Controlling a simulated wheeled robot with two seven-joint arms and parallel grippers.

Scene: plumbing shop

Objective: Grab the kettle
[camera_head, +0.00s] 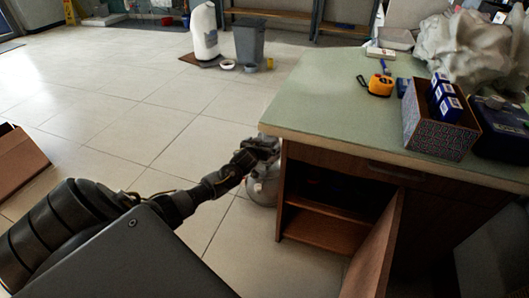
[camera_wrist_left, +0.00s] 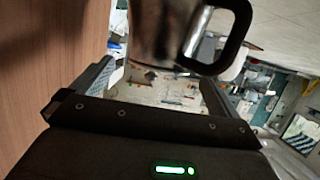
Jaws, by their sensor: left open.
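A shiny metal kettle (camera_wrist_left: 160,30) with a black handle (camera_wrist_left: 236,40) fills the top middle of the left wrist view, its top cut off by the frame edge. In the head view a grey rounded body, seemingly the kettle (camera_head: 263,190), shows beside the counter's left side, partly hidden by my gripper. My left gripper (camera_head: 262,150) is at the counter's front left corner. In the left wrist view my left gripper (camera_wrist_left: 155,88) is open, with its fingers apart and the kettle just ahead of the gap. I cannot tell whether they touch. My right gripper is not in view.
The green-topped counter (camera_head: 310,100) stands close to the right of my left gripper, with an open cabinet door (camera_head: 378,245) below. A box of blue packs (camera_head: 438,125) and a tape measure (camera_head: 380,85) lie on top.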

